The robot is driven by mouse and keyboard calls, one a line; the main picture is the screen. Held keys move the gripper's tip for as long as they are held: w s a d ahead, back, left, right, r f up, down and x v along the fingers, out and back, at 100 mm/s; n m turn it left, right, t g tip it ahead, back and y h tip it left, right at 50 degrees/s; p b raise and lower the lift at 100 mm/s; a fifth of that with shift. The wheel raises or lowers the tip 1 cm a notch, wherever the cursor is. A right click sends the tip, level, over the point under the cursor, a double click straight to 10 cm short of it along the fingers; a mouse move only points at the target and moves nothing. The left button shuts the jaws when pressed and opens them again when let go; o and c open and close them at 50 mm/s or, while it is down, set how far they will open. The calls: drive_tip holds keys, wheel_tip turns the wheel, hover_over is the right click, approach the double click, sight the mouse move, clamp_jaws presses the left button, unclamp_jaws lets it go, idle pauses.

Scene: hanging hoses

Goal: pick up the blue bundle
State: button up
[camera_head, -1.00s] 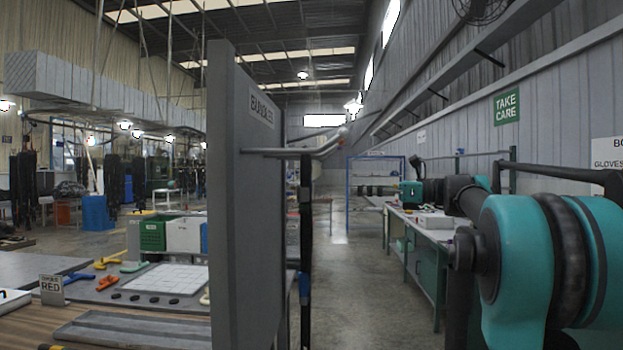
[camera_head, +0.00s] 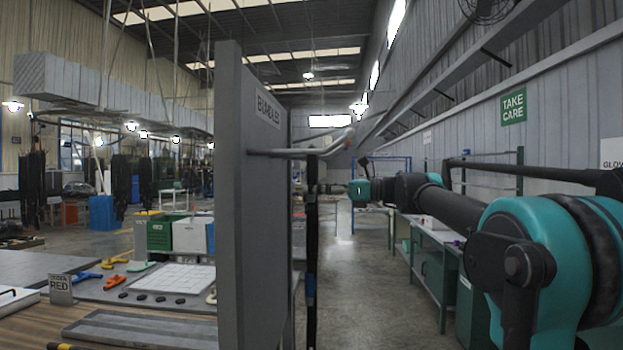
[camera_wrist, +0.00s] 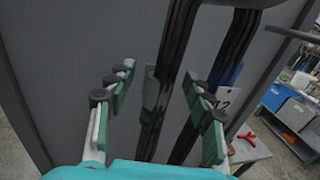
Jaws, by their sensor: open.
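A dark hose bundle (camera_head: 312,240) hangs from a metal rail on the side of a grey panel in the head view, with a small bluish band low on it. In the wrist view, black hose strands (camera_wrist: 178,45) hang in a loop in front of the panel. A blue band (camera_wrist: 229,75) and a white numbered tag show on the right strands. My gripper (camera_wrist: 160,88) is open, its green-padded fingers spread left and right. The left strands pass between the fingers in the picture; the right strands run partly behind the right finger. I cannot tell whether the fingers touch them.
The grey panel (camera_head: 252,200) stands close behind the hoses, with the metal rail (camera_head: 300,152) sticking out. A workbench (camera_head: 425,232) lines the right wall. A table with a white grid board (camera_head: 172,278) is at left. The aisle between is clear.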

drive_tip(key=shift+x, duration=0.85)
drive_tip(key=shift+d, duration=0.1)
clamp_jaws()
